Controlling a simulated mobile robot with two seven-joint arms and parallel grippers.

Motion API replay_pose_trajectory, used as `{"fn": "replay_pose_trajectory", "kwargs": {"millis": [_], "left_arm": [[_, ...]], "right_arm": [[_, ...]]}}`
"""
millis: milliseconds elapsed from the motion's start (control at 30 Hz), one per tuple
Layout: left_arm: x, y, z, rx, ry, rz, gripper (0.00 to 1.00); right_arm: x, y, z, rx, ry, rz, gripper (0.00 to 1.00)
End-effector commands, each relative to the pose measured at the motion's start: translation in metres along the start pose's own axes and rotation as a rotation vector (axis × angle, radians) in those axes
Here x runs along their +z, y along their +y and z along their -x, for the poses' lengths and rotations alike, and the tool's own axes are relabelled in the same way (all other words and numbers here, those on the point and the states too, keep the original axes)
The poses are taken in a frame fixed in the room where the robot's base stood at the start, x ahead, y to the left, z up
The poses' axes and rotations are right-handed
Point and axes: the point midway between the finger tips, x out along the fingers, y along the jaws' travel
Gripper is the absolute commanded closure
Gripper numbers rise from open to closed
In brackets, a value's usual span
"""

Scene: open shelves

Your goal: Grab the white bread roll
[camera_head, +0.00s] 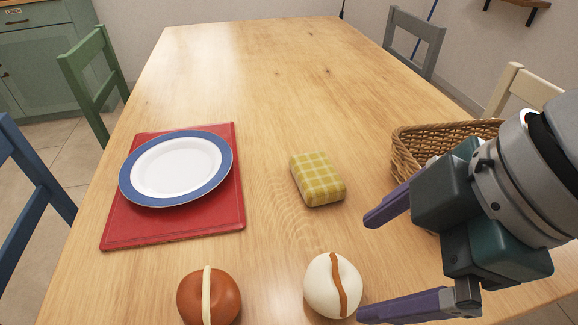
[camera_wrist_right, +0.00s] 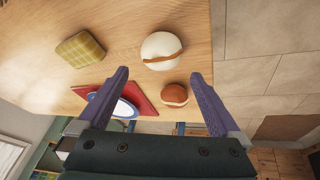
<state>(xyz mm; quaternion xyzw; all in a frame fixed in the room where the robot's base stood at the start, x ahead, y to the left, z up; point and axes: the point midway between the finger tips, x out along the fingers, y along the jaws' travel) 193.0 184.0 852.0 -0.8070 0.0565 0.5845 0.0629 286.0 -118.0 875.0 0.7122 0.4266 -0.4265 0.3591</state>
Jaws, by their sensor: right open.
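The white bread roll (camera_head: 332,286) has a brown stripe across it and sits on the wooden table near the front edge. It also shows in the right wrist view (camera_wrist_right: 160,50), ahead of and between the fingers. My right gripper (camera_head: 366,268) is open and empty, just to the right of the roll in the head view, with its purple fingers apart. A brown roll (camera_head: 209,296) with a cream stripe sits to the left of the white one. My left gripper is not in view.
A yellow checked block (camera_head: 318,179) lies behind the white roll. A blue-rimmed plate (camera_head: 126,184) rests on a red mat (camera_head: 125,237) at the left. A wicker basket (camera_head: 411,147) stands at the right, partly behind my right arm. The far table is clear.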

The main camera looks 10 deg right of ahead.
Motion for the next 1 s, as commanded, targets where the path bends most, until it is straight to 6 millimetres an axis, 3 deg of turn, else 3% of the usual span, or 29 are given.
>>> {"fn": "replay_pose_trajectory", "kwargs": {"millis": [100, 367, 600, 900, 1000], "left_arm": [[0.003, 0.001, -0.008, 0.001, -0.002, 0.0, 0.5], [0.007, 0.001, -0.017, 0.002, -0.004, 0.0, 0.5], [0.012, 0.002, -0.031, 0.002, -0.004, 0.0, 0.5], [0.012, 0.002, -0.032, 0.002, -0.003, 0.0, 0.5], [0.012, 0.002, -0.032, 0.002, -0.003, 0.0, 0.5]], "right_arm": [[0.0, -0.001, -0.022, -0.002, 0.0, -0.001, 0.0], [0.0, 0.0, -0.048, 0.0, 0.0, 0.0, 0.0], [0.0, 0.001, -0.085, 0.001, 0.002, 0.0, 0.0], [0.0, 0.002, -0.09, 0.001, 0.0, 0.002, 0.0], [0.0, 0.002, -0.09, 0.001, 0.0, 0.002, 0.09]]}}
